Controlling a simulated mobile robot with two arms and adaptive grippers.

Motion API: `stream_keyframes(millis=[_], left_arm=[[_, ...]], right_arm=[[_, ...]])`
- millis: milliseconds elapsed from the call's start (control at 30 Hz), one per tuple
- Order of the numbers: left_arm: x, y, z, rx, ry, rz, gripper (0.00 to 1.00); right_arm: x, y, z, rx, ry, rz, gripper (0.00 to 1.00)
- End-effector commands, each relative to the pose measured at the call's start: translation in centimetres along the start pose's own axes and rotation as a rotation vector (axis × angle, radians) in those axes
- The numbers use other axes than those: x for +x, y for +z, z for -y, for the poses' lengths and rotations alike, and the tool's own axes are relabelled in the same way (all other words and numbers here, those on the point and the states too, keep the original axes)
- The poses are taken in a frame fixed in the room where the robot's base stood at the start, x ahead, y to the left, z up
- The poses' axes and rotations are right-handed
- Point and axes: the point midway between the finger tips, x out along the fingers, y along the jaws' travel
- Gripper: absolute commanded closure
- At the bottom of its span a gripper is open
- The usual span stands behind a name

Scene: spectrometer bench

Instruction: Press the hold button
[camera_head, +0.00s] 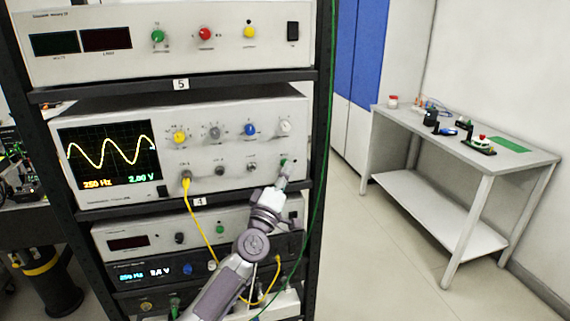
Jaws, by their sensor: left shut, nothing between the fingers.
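The oscilloscope (110,202) sits on the rack shelf labelled 4, with a yellow sine wave on its lit screen (110,157). Its grey panel has yellow, grey, blue and white knobs in an upper row and sockets below. My left gripper (284,172) is shut and empty, its fingertips at the lower right of this panel. I cannot tell whether they touch it. A small dark green part shows at the fingertips. I cannot make out which control is the hold button; the gripper hides part of the panel there. My right gripper is not in view.
A yellow cable (201,226) hangs from a scope socket in front of the lower units. A green cable (324,130) runs down the rack's right post. Another instrument (120,63) sits above. A white table (410,118) with small items stands at right, beyond open floor.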

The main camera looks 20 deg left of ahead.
Motion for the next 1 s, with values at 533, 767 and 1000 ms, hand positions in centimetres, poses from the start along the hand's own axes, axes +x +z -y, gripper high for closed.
stream_keyframes(millis=[533,767,1000], left_arm=[[0.63,-0.48,0.41,-0.001,0.0,0.0,1.0],[0.71,-0.54,0.5,0.0,0.0,-0.001,1.0],[0.51,-0.38,0.24,0.0,-0.001,0.0,1.0]], right_arm=[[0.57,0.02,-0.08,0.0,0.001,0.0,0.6],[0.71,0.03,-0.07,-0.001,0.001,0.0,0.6],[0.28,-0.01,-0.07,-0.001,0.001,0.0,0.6]])
